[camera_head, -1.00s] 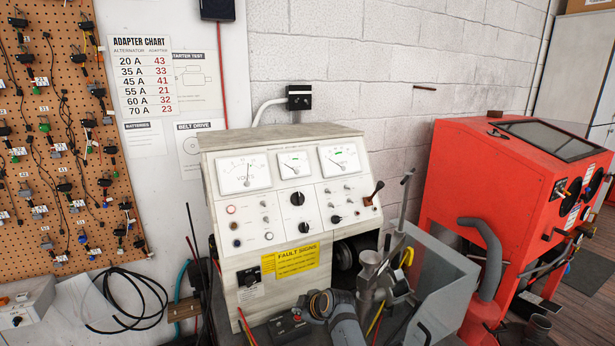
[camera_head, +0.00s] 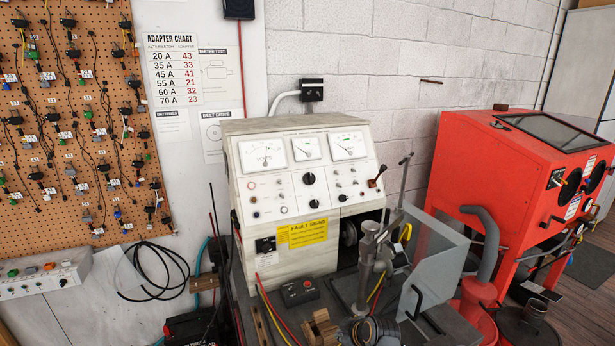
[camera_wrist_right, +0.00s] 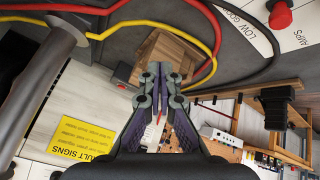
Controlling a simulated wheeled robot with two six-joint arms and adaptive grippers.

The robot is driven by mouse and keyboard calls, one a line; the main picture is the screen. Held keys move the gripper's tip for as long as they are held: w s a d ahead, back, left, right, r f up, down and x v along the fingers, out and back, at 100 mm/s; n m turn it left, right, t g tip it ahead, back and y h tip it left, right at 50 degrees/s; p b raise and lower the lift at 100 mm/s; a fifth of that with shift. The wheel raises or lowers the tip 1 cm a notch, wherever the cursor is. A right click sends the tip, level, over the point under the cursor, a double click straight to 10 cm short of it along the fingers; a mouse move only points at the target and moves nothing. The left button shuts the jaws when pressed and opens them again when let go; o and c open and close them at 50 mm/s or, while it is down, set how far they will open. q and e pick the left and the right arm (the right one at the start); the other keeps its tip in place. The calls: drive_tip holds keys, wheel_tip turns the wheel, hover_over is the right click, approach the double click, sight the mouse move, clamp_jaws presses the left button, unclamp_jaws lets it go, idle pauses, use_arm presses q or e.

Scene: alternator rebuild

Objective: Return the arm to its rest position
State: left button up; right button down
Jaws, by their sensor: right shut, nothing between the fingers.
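My right gripper (camera_wrist_right: 160,78) is shut and empty in the right wrist view, its two dark fingers meeting at the tips. A wooden block (camera_wrist_right: 168,52) shows just beyond the tips; I cannot tell whether they touch. The fingers cannot be made out there. My left gripper is not in view.
Red and yellow cables (camera_wrist_right: 205,35) run close above the fingertips in the wrist view. In the head view, a metal post (camera_head: 367,262), a clear guard (camera_head: 437,262) and a red-button box (camera_head: 299,291) crowd the bench top. A red cabinet (camera_head: 480,180) stands at right.

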drive_tip(key=s+d+f+m+g+h, duration=0.1)
drive_tip(key=s+d+m, duration=0.2)
drive_tip(key=s+d, duration=0.35)
drive_tip(key=s+d+f+m+h, duration=0.1)
drive_tip(key=s+d+m, duration=0.15)
drive_tip(key=s, duration=0.65)
drive_tip(key=s+d+r+m+g+h, duration=0.1)
drive_tip(key=s+d+r+m, duration=0.15)
drive_tip(key=s, duration=0.55)
drive_tip(key=s+d+r+m+g+h, duration=0.1)
drive_tip(key=s+d+r+m, duration=0.15)
drive_tip(key=s, duration=0.55)
wheel_tip(320, 180, down, 26)
drive_tip(key=d+g+b, duration=0.1)
drive_tip(key=d+b, duration=0.1)
drive_tip(key=d, duration=0.1)
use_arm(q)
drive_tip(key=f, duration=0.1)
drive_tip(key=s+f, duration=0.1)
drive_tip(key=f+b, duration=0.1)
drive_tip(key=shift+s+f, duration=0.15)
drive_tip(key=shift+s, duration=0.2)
use_arm(e)
drive_tip(key=s+d+f+g, duration=0.1)
drive_tip(key=s+f, duration=1.8)
drive_tip(key=s, duration=0.1)
drive_tip(key=shift+s+f+g, duration=0.15)
drive_tip(key=shift+f+g, duration=0.15)
drive_tip(key=shift+f, duration=0.1)
